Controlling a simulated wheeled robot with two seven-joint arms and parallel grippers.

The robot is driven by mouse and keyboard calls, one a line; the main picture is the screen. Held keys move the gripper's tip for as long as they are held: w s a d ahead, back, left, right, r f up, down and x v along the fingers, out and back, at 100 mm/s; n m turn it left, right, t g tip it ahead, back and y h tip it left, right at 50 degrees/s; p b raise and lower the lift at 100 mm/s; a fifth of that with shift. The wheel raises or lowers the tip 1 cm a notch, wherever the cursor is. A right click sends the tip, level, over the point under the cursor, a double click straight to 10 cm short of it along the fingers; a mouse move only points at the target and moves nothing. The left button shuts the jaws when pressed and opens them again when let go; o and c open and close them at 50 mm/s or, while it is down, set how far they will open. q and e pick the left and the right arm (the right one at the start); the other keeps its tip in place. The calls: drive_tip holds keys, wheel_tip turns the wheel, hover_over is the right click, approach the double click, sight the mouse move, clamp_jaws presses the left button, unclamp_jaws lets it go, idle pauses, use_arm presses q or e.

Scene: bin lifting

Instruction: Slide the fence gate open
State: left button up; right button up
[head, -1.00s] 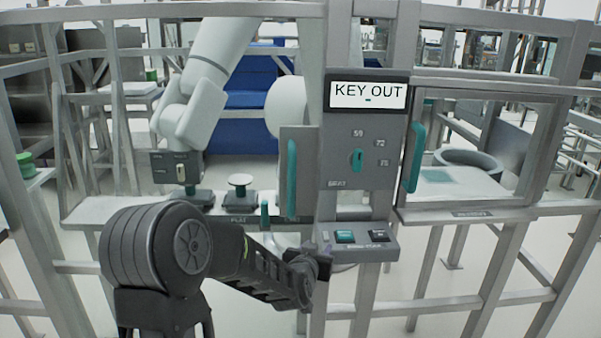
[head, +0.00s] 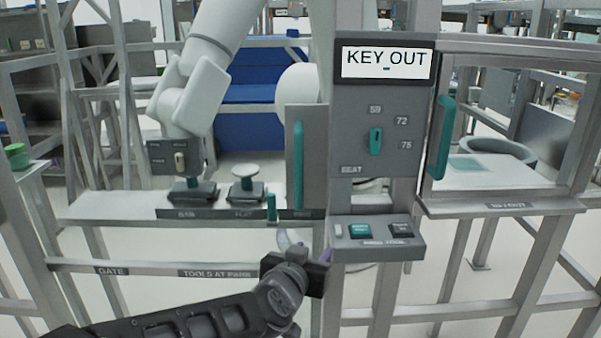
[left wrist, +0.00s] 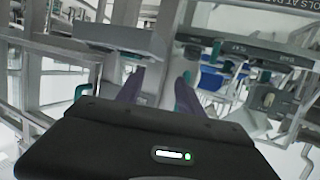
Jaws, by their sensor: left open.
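A grey upright panel (head: 308,130) with a long vertical teal handle (head: 298,165) stands at the left side of the control post. It looks like the gate's edge; how far the gate is open I cannot tell. A lower rail bears the word GATE (head: 112,271). My left gripper (head: 305,248) is below the handle and left of the button box, apart from the handle. Its purple fingers (left wrist: 158,88) are spread and empty in the left wrist view. My right gripper is not in view.
The control post carries a KEY OUT display (head: 386,62), a teal key switch (head: 375,141) and a button box (head: 377,238) close to my gripper. A window with a teal handle (head: 445,138) is at right. A white robot arm (head: 190,95) stands behind the fence.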

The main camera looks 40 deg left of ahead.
use_arm(q)
drive_tip(key=shift+s+d+f, duration=0.15)
drive_tip(key=shift+s+d, duration=0.05)
drive_tip(key=shift+d, duration=0.1)
idle(0.5)
drive_tip(key=d+f+g+h+p, duration=0.25)
drive_tip(key=d+f, duration=0.45)
drive_tip(key=f, duration=0.5)
drive_tip(key=d+f+g+h+p, duration=0.2)
drive_tip(key=d+f+g+h, duration=0.3)
drive_tip(key=f, duration=0.7)
drive_tip(key=s+d+f+m+g+p, duration=0.1)
drive_tip(key=s+d+f+g, duration=0.1)
drive_tip(key=s+d+f, duration=0.5)
drive_tip(key=s+d+f+g+h+p, duration=0.1)
drive_tip(key=s+d+f+g+p, duration=0.1)
drive_tip(key=s+d+f, duration=0.5)
drive_tip(key=s+f+g, duration=0.1)
drive_tip(key=s+f, duration=0.1)
drive_tip(key=s, duration=0.3)
drive_tip(key=shift+s+d+m+p, duration=0.15)
drive_tip(key=shift+d+m+p, duration=0.15)
drive_tip(key=shift+m, duration=0.1)
